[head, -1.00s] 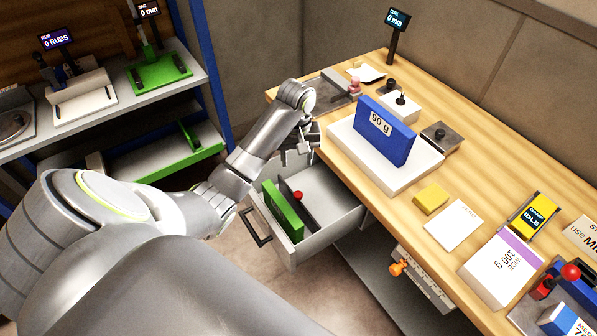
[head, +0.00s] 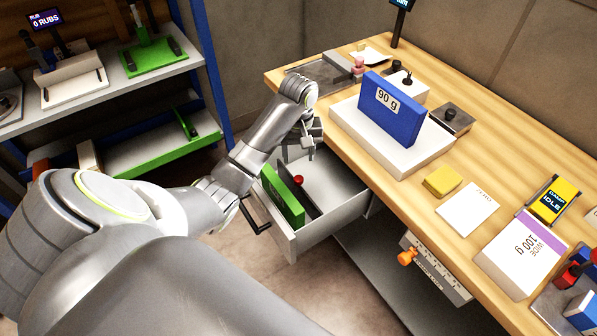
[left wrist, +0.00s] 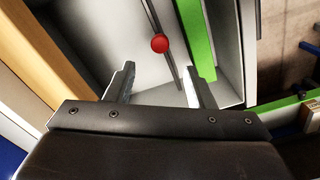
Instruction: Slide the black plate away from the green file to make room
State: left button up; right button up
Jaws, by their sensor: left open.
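The green file (head: 284,196) stands on edge in the open drawer, at its left side. The black plate (head: 311,200) is a thin upright divider beside it, with a red knob (head: 298,180). In the left wrist view the green file (left wrist: 197,38) is right of the plate, with a narrow gap between them near the knob (left wrist: 159,43). My left gripper (head: 300,153) is above the drawer's far end, pointing down. In the left wrist view its fingers (left wrist: 157,82) are apart and empty, with the plate's line passing between them in the picture. My right gripper is out of view.
The drawer (head: 328,217) is pulled out from the wooden bench (head: 400,213); its right part is empty. On the bench a blue block marked 90 g (head: 391,112) stands on a white slab (head: 375,148). A shelf rack (head: 165,150) stands at the left.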

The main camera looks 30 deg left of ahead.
pick_arm(q)
jog(key=b, duration=0.4)
send_over(298, 178)
notch_tip(298, 178, down, 5)
jog(key=shift+r, duration=0.1)
notch_tip(298, 178, down, 3)
jog(key=shift+w+d+f, duration=0.1)
jog(key=shift+f, duration=0.5)
grip_shut()
